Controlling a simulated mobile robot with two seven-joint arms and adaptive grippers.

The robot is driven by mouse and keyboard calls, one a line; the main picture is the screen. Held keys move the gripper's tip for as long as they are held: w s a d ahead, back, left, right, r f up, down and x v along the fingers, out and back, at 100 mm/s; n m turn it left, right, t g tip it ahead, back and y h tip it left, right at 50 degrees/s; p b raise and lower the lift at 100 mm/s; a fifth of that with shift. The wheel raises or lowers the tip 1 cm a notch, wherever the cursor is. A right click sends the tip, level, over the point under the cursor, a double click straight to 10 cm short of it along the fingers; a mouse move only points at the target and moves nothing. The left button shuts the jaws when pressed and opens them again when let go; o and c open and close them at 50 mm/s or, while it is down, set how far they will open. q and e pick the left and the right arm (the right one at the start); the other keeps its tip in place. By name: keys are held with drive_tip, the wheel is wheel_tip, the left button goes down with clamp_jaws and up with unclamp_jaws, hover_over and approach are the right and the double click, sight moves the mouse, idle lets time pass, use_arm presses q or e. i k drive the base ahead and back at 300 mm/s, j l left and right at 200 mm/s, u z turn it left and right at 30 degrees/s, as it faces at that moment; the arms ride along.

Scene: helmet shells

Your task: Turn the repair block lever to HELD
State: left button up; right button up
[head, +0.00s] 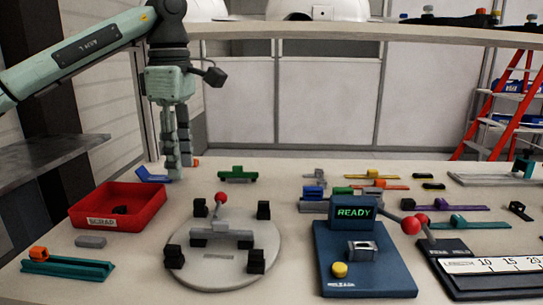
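A round grey plate (225,278) stands front left of centre. It carries black blocks, a grey clamp bar (222,238) and a red-knobbed lever (220,203) standing nearly upright. Other red knobs show at the right: one (411,225) on an arm from the blue READY station (365,277), one (421,219) beside the black ruler base (452,272). I cannot tell which lever is the repair block's; no HELD label is clearly readable. My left gripper (178,172) points down at the table's back left, apart from these levers; its finger gap is unclear. My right gripper is out of view.
A red SCRAP bin (117,205) stands left of the plate. A teal rail (67,267) and a grey block (90,242) lie in front of it. A green part (237,174) and several coloured rails lie at the back. White helmet shells (290,9) sit on the shelf behind.

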sight(221, 198)
drive_tip(key=k, duration=1.25)
